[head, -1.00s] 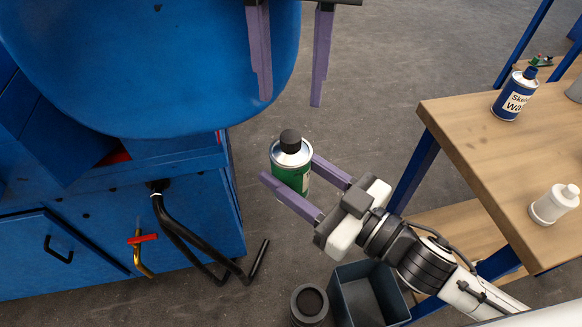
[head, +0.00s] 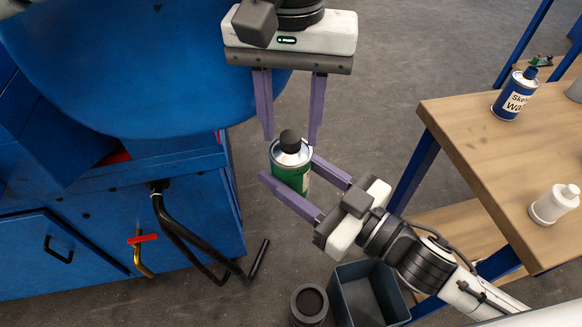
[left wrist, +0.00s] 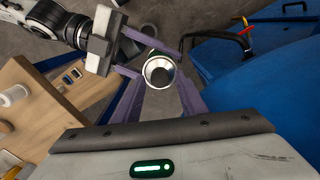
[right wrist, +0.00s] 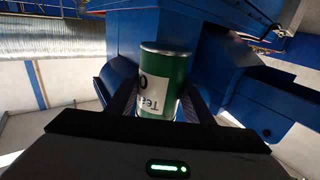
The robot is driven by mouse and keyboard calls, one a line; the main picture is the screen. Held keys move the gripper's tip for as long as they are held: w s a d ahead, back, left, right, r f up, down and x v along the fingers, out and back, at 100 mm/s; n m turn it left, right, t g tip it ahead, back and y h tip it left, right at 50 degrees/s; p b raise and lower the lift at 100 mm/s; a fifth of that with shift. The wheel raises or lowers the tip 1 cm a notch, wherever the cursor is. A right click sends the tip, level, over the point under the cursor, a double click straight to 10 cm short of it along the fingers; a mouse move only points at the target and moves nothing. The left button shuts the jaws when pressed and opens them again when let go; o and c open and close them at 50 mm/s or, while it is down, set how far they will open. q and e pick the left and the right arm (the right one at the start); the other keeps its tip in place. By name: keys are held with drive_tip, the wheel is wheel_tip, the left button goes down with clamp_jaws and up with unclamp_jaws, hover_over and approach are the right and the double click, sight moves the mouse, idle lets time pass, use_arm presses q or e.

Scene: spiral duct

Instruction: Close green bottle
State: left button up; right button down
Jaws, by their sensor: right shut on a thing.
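The green bottle (head: 291,175) has a silver top and a black cap (head: 290,140) on it. It stands upright, held in the air by my right gripper (head: 290,167), which is shut around its body. In the right wrist view its green side and white label (right wrist: 150,95) show between the fingers. My left gripper (head: 291,137) is open and points down just above the bottle, its fingertips on either side of the cap level. The left wrist view shows the silver top (left wrist: 160,73) and dark cap (left wrist: 150,58) between its fingers.
A blue machine (head: 130,60) stands close on the left, with black hoses (head: 190,240) below. A wooden table (head: 500,140) on the right holds a blue-and-white bottle (head: 514,95) and a white bottle (head: 554,204). A dark bin (head: 368,295) stands below my right arm.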

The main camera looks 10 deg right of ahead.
use_arm(q)
drive_tip(key=shift+f, duration=0.3)
clamp_jaws()
drive_tip(key=shift+m, duration=1.7)
drive_tip(key=shift+o, duration=0.3)
unclamp_jaws()
